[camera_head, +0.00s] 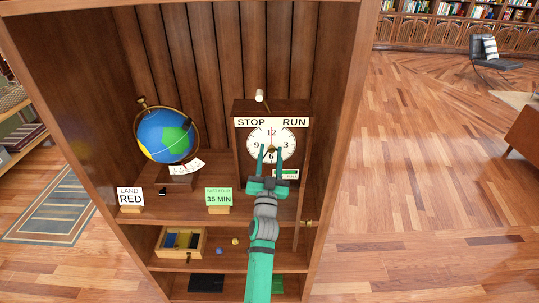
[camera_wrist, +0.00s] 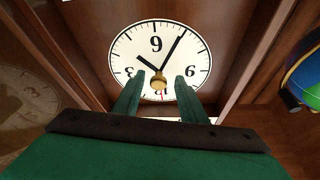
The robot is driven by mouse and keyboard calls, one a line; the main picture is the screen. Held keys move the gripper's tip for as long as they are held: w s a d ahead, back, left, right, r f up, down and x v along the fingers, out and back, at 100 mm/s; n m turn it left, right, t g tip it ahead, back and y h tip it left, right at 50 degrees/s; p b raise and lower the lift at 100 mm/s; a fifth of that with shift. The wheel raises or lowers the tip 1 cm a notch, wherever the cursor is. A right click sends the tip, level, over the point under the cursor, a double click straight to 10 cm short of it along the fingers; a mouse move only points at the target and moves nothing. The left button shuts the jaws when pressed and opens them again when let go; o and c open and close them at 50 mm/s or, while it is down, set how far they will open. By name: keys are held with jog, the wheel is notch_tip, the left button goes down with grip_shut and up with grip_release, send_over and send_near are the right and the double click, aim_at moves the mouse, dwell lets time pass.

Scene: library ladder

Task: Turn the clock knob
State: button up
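The clock (camera_head: 241,150) is a wooden case with a white dial (camera_head: 255,134), upright on the cabinet's upper shelf. My wrist view shows the dial (camera_wrist: 140,40) upside down, its long hand near 7 and its short hand between 4 and 5. The brass clock knob (camera_wrist: 158,82) is at the dial's centre. My gripper (camera_wrist: 159,77) is open, one finger on each side of the knob with gaps showing. In the head view my gripper (camera_head: 271,147) reaches the dial from below. Whether the fingertips reach past the knob is unclear.
A globe (camera_head: 165,135) stands left of the clock. Cards reading RED (camera_head: 130,198) and 35 MIN (camera_head: 218,198) stand at the shelf front. A pale-ended lever (camera_head: 259,96) is above the STOP and RUN labels. A wooden tray (camera_head: 163,252) is on the shelf below.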

jog(key=shift+s+d, duration=0.1)
jog(key=shift+d, duration=0.1)
jog(key=d+v, duration=0.1)
jog(key=v, duration=0.9)
jog(key=shift+s+a, duration=0.3)
jog(key=shift+a, duration=0.25)
jog(key=shift+a+f, duration=0.1)
jog(key=shift+f, duration=0.05)
